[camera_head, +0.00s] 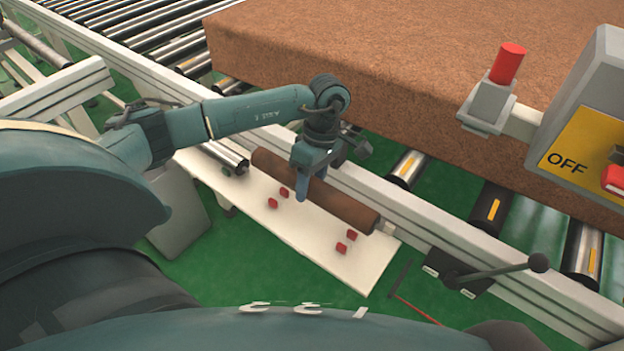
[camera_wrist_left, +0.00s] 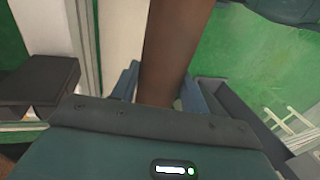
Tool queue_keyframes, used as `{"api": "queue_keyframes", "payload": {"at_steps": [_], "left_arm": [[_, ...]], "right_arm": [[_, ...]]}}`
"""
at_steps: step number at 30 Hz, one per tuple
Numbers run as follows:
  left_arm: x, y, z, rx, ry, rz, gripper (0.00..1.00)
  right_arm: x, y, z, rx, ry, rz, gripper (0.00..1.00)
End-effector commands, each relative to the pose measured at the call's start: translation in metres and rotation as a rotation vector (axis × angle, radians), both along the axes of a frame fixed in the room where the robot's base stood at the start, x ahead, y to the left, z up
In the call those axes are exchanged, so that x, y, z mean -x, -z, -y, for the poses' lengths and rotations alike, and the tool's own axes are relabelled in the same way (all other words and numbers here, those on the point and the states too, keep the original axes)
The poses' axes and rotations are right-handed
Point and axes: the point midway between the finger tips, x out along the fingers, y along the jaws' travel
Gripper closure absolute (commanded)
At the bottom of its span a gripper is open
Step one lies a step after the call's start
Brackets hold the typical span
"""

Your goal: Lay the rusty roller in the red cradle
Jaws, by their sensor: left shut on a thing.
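The rusty roller (camera_head: 345,207) is a long brown cylinder lying lengthwise along the white shelf, between the red cradle blocks and the conveyor's side rail. My left gripper (camera_head: 302,186) comes down over its middle and is shut on it. In the left wrist view the roller (camera_wrist_left: 172,45) runs between the two blue fingers (camera_wrist_left: 160,92). The red cradle (camera_head: 273,203) shows as small red blocks in two pairs, one pair near the gripper and one pair (camera_head: 346,241) further right. The roller is beside the blocks, not between them. I cannot tell its height above the shelf. My right gripper is out of view.
The white shelf (camera_head: 318,245) has bare room in front of the blocks. A shiny metal roller (camera_head: 226,155) lies at its left end. A large brown mattress (camera_head: 400,60) rests on the conveyor behind. A control box (camera_head: 590,120) and a black-knobbed lever (camera_head: 500,270) stand at right.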

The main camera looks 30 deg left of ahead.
Motion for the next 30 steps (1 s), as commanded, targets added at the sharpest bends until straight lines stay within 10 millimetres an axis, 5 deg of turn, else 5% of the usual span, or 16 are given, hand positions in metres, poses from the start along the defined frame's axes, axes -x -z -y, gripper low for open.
{"api": "queue_keyframes", "payload": {"at_steps": [18, 30], "left_arm": [[0.000, 0.060, 0.000, 0.001, 0.000, 0.002, 1.00], [-0.001, 0.075, 0.000, 0.001, 0.001, 0.002, 1.00]], "right_arm": [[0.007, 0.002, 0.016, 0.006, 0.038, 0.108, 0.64], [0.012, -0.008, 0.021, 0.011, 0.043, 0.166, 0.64]]}}
